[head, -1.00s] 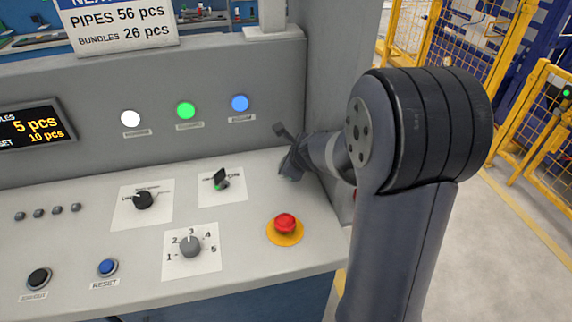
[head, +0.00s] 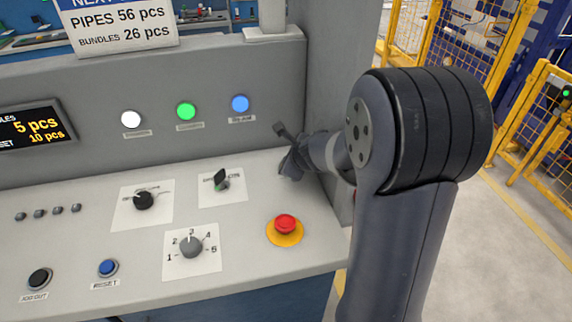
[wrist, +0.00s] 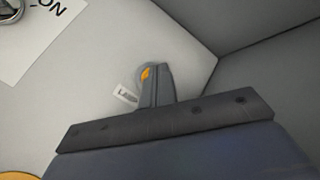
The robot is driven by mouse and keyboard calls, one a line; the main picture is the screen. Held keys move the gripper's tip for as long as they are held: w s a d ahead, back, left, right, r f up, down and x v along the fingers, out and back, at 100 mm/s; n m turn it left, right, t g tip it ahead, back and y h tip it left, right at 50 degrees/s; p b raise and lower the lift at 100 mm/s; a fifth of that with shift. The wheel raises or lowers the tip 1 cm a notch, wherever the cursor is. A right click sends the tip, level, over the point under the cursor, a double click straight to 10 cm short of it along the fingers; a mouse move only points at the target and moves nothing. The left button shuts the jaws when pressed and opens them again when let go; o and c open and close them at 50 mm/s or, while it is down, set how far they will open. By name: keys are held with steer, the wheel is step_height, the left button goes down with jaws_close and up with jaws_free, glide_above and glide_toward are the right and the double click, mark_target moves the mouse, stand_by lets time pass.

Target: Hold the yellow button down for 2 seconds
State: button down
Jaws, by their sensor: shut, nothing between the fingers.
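The yellow button (wrist: 145,76) shows in the wrist view as a small yellow-orange patch in a pale round rim. The rest of it is hidden behind my gripper (wrist: 159,72). The fingers are shut with nothing between them, and the tips lie over the button's right side. I cannot tell whether they touch or press it. In the head view my gripper (head: 287,168) points down at the back right of the sloping panel (head: 270,190), and the button is hidden there.
A red emergency stop (head: 285,223) on a yellow disc stands in front of my gripper. A black selector switch (head: 221,180) stands to the left. The upright back wall (head: 230,140) with white, green and blue lamps rises behind. The panel between these is clear.

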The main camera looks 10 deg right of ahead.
steer(key=shift+r+p, duration=0.5)
steer(key=shift+r, duration=0.15)
step_height(320, 180, up, 5)
steer(key=p, duration=0.5)
steer(key=shift+r, duration=0.1)
stand_by(0.6)
